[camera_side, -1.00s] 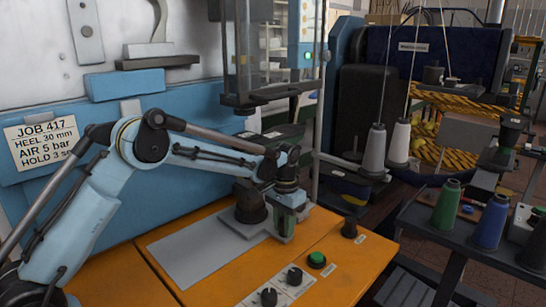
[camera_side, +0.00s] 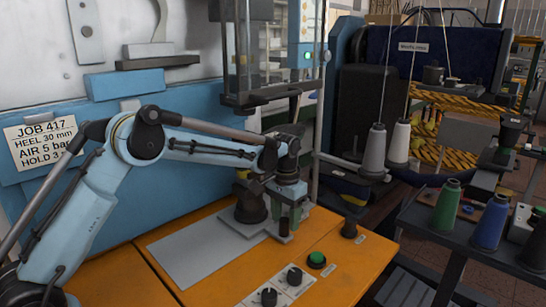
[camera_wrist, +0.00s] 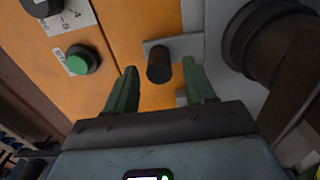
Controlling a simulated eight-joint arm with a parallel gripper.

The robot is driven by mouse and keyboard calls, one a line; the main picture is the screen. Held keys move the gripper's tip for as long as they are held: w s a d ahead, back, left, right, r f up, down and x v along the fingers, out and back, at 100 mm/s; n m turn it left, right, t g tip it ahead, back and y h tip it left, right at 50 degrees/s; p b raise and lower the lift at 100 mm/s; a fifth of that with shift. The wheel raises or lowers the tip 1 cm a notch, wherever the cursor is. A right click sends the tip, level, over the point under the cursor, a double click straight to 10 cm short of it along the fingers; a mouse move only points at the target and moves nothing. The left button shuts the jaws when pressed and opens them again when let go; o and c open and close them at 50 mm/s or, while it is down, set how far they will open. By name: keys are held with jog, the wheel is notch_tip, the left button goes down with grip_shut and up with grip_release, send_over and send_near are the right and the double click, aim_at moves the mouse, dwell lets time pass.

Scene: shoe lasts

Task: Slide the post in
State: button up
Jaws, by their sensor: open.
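The post (camera_side: 285,228) is a short dark brown cylinder. It stands upright at the front end of a small grey base plate (camera_side: 262,237). In the wrist view the post (camera_wrist: 158,66) shows between my finger tips with a gap on each side. How deep it sits in the plate is hidden. My gripper (camera_side: 284,213) has green fingers, spread apart, pointing down just above and around the post's top. It also shows in the wrist view (camera_wrist: 160,70), open and empty.
A wide dark round stand (camera_side: 250,205) sits on the same plate, close beside my gripper. A green button (camera_side: 316,260) and a panel of knobs (camera_side: 283,285) are in front. The grey sheet (camera_side: 195,252) at left is bare.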

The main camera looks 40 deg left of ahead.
jog(key=shift+r, duration=2.7)
jog(key=shift+s+d+r+t, duration=0.1)
jog(key=shift+d+r+t, duration=0.05)
jog(key=shift+r+t, duration=0.2)
jog(key=s+d+r+t, duration=0.1)
jog(key=s+r+t, duration=0.2)
jog(key=s, duration=0.4)
jog(key=s+d+r+t, duration=0.1)
jog(key=s+r+t, duration=0.2)
jog(key=s, duration=0.5)
jog(key=s+f, duration=0.3)
jog(key=s, duration=0.4)
jog(key=shift+a, duration=0.15)
jog(key=shift+s+t, duration=0.1)
jog(key=shift+t, duration=0.15)
